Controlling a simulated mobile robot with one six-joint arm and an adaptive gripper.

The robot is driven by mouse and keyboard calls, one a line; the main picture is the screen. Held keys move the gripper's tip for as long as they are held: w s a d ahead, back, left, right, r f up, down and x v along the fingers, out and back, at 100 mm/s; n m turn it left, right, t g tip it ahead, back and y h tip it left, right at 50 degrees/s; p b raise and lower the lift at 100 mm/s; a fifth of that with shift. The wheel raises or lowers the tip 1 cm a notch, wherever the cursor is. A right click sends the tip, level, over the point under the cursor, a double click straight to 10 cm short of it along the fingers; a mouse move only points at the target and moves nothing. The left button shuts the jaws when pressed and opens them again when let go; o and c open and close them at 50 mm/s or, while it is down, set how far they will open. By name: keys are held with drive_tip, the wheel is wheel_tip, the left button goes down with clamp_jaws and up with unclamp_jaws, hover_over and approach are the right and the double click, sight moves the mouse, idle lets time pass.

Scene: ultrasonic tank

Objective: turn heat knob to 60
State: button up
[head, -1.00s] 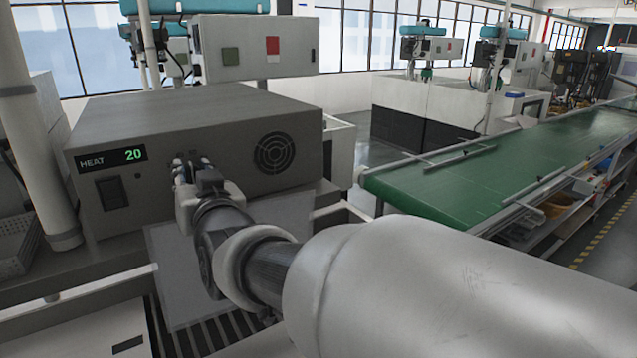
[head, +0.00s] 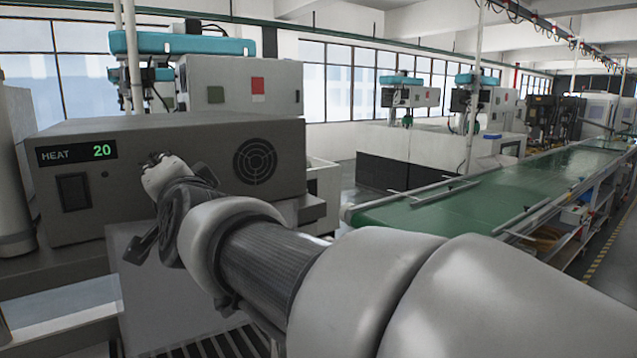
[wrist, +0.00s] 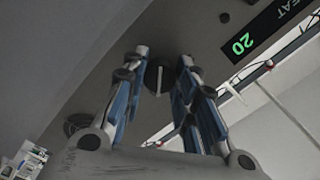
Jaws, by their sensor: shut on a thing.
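The grey heat unit (head: 130,130) has a black display (head: 75,153) that reads HEAT 20 in green. In the wrist view the readout (wrist: 243,43) also shows 20. The dark round heat knob (wrist: 158,78), with a pale pointer line, sits between my fingertips in the wrist view. My gripper (wrist: 160,65) is shut on the knob, one finger on each side. In the head view my gripper (head: 158,160) is against the unit's front panel, and my wrist hides the knob.
A black rocker switch (head: 73,192) and a small indicator (head: 105,175) are left of my gripper. A round fan grille (head: 255,160) is to its right. A green conveyor (head: 450,195) runs off to the right.

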drive_tip(key=shift+m+b, duration=0.4)
drive_tip(key=shift+m, duration=0.4)
drive_tip(key=o, duration=1.1)
drive_tip(key=v, duration=1.2)
drive_tip(key=shift+f, duration=0.1)
